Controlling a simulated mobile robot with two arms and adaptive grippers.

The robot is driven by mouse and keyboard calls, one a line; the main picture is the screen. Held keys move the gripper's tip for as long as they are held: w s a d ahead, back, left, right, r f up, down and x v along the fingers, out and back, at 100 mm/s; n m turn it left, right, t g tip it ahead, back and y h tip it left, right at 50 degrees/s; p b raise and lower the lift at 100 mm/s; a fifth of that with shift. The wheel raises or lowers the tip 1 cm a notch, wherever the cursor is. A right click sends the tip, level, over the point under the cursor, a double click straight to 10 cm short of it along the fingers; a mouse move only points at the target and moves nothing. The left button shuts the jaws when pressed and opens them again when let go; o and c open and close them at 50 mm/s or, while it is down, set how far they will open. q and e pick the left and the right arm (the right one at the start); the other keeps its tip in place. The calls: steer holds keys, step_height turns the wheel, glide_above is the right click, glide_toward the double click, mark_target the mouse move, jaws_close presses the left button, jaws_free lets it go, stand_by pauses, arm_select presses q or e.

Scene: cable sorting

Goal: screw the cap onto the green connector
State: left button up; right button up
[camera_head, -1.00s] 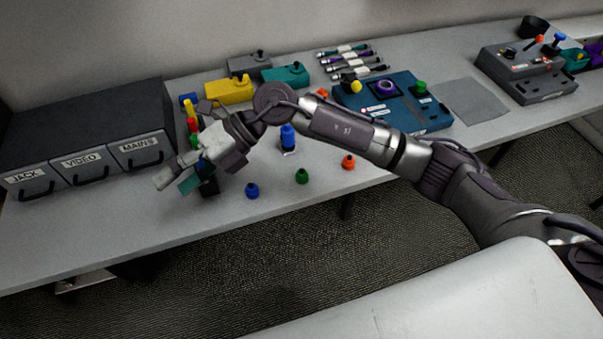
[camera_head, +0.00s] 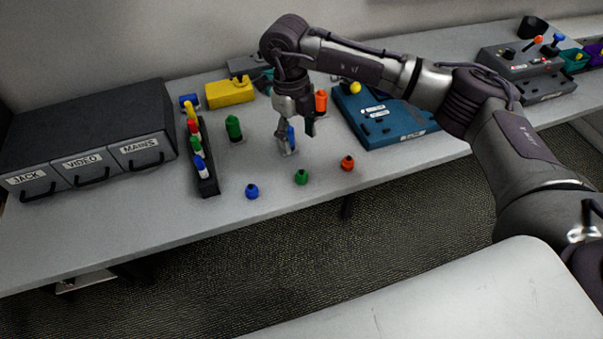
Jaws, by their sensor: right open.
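The green connector (camera_head: 233,128) stands upright on the table, right of a dark rack. A small green cap (camera_head: 301,177) stands on the table near the front, between a blue cap (camera_head: 252,192) and an orange cap (camera_head: 347,163). My right gripper (camera_head: 298,138) is open and points down at the blue connector (camera_head: 291,138), right of the green connector. The fingers partly hide the blue connector; I cannot tell whether they touch it. An orange connector (camera_head: 321,100) stands just behind and right of the gripper. My left gripper is not in view.
The dark rack (camera_head: 210,186) holds several coloured pieces. Labelled drawers (camera_head: 85,160) stand at left. A yellow box (camera_head: 229,93) is behind, and a blue panel box (camera_head: 400,125) sits at right under my arm. The table front left of the caps is clear.

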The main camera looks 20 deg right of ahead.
mark_target(301, 171)
steer(key=f, duration=0.4)
steer(key=f+p, duration=0.1)
steer(key=f, duration=0.1)
steer(key=shift+s+d+f, duration=0.15)
steer(key=shift+s, duration=0.2)
steer(key=shift+s+f+p, duration=0.15)
steer(key=shift+f+p, duration=0.2)
steer(key=shift+p, duration=0.1)
steer(key=f, duration=0.1)
steer(key=f+p, duration=0.1)
steer(key=f, duration=0.1)
steer(key=shift+s+f+p, duration=0.3)
steer(key=shift+s, duration=0.05)
steer(key=shift+f, duration=0.4)
steer(key=c, duration=0.9)
